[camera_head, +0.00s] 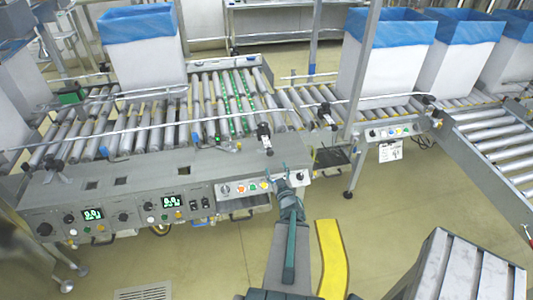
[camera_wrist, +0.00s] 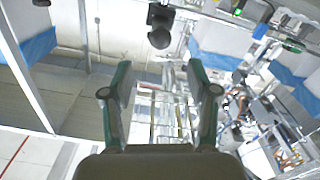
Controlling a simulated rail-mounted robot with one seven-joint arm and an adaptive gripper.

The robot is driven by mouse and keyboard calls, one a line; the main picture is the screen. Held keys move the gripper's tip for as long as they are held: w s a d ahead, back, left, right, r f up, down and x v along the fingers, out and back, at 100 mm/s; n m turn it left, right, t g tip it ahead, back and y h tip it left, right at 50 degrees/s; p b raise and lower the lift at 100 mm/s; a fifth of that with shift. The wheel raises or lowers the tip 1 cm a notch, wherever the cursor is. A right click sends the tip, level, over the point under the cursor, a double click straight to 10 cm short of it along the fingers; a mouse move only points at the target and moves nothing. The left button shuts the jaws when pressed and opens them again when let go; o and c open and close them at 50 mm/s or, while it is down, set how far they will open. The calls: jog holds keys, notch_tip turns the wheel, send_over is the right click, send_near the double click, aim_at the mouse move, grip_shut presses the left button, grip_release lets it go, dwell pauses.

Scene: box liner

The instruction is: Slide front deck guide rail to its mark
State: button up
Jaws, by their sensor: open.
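The front deck guide rail (camera_head: 182,120) is a thin light bar crossing above the rollers of the left conveyor deck in the head view. A dark clamp with a knob (camera_head: 265,131) stands at the deck's front edge near its right end. My gripper (camera_head: 283,171) is just in front of the deck's front panel, below and right of that clamp, apart from the rail. In the wrist view my gripper (camera_wrist: 158,88) has its two fingers spread with nothing between them. A dark round knob (camera_wrist: 159,38) shows beyond the fingertips. I cannot make out the mark.
A blue-lined white box (camera_head: 145,60) stands on the left deck; several more, including one (camera_head: 385,60), stand on the right conveyor. The front panel (camera_head: 140,205) carries buttons and green displays. A grey slatted stand (camera_head: 470,268) and yellow floor strip (camera_head: 331,255) lie at lower right.

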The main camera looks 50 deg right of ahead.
aim_at(271, 154)
jog(key=b+x, duration=0.6)
jog(key=x, duration=0.4)
jog(key=shift+w+d+r+b, duration=0.1)
jog(key=shift+w+d+b, duration=0.1)
jog(key=shift+w+b, duration=0.15)
grip_shut()
dwell(0.3)
